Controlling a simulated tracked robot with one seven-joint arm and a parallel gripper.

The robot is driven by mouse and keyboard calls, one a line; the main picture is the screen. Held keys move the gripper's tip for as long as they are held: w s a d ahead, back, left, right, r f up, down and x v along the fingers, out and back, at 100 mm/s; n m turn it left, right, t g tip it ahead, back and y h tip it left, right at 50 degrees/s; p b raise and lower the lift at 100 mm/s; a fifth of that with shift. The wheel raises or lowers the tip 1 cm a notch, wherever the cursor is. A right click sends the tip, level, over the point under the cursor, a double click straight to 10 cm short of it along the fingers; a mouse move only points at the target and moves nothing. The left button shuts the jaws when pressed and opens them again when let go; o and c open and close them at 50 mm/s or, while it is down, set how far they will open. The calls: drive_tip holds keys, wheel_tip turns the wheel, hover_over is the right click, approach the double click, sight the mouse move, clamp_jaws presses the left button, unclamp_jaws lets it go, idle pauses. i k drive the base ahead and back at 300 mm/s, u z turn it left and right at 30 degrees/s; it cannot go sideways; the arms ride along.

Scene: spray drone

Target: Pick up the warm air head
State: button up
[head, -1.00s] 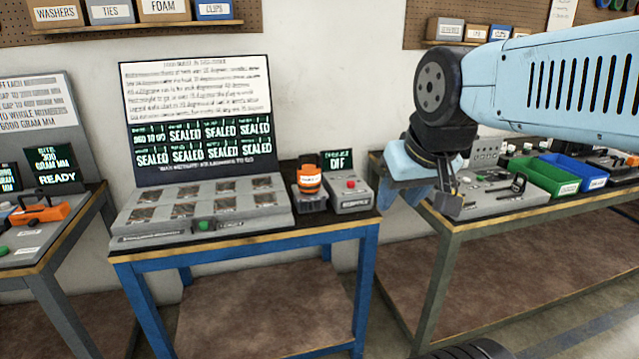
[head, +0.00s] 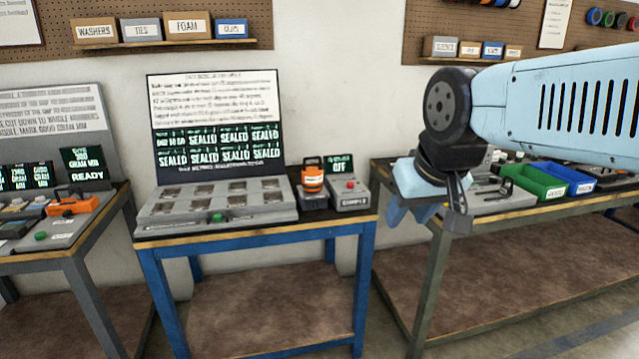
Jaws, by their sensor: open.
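An orange and black tool, which looks like the warm air head (head: 312,181), stands upright in a small grey dock (head: 314,201) on the blue-legged bench. My gripper (head: 412,213) is open and empty. It hangs in front of the gap between that bench and the bench on the right, to the right of the orange tool and apart from it. Its light blue fingers point down, and their tips are partly overlapped by my own wrist parts.
A grey switch box (head: 349,195) with a red button and an OFF display stands just right of the dock. A wide grey panel (head: 160,210) with a tall screen (head: 216,128) fills the left of the bench (head: 255,236). Green (head: 541,183) and blue (head: 572,178) bins stand on the right bench.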

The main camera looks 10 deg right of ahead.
sight(313, 177)
drive_tip(key=u, duration=0.15)
drive_tip(key=i, duration=0.95)
drive_tip(key=z, duration=0.1)
